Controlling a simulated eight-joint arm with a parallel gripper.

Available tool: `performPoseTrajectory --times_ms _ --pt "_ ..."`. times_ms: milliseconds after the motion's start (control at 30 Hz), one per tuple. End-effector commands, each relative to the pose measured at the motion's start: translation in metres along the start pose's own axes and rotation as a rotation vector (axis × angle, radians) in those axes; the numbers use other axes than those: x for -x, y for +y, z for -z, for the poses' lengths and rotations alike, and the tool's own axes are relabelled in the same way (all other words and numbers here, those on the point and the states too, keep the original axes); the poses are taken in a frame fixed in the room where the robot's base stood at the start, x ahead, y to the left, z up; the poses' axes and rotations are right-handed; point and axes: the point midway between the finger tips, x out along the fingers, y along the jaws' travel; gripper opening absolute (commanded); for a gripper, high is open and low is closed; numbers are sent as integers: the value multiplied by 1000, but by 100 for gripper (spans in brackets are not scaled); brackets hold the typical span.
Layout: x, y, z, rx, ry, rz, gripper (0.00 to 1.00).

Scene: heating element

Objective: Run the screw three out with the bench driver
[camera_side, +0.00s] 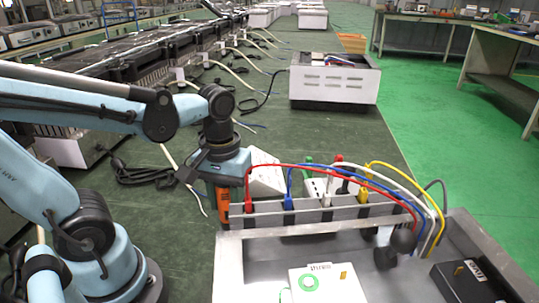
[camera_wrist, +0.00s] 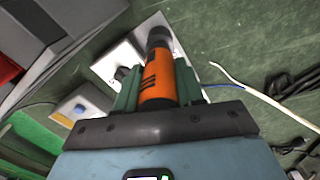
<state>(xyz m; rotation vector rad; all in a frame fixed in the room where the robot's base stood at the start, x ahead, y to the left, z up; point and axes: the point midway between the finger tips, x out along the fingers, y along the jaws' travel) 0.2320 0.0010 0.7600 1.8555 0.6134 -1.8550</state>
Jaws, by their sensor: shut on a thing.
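My gripper (camera_side: 221,183) points down at the left end of a grey terminal block (camera_side: 310,212). It is shut on an orange and black driver (camera_side: 223,203). The driver also shows in the wrist view (camera_wrist: 158,80), between the green fingers of the gripper (camera_wrist: 160,92). Red, blue, white and yellow leads run into the block from above. The driver's tip is hidden behind or beside the block, and I cannot tell whether it touches anything. Screw three cannot be made out in either view.
A metal housing (camera_side: 232,262) stands in front, holding a white box with a green button (camera_side: 327,283) and a black box (camera_side: 472,281). A dark round knob (camera_side: 403,240) rises at right. Loose cables lie on the green bench top. The leads arch beside my gripper.

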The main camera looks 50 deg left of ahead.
Motion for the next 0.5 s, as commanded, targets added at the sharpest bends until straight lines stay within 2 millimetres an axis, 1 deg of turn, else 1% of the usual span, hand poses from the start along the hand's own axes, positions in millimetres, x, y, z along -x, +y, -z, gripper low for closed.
performPoseTrajectory --times_ms 267,500 --pt "27 0 0 0 0 0 0" --pt "56 0 0 0 0 0 0"
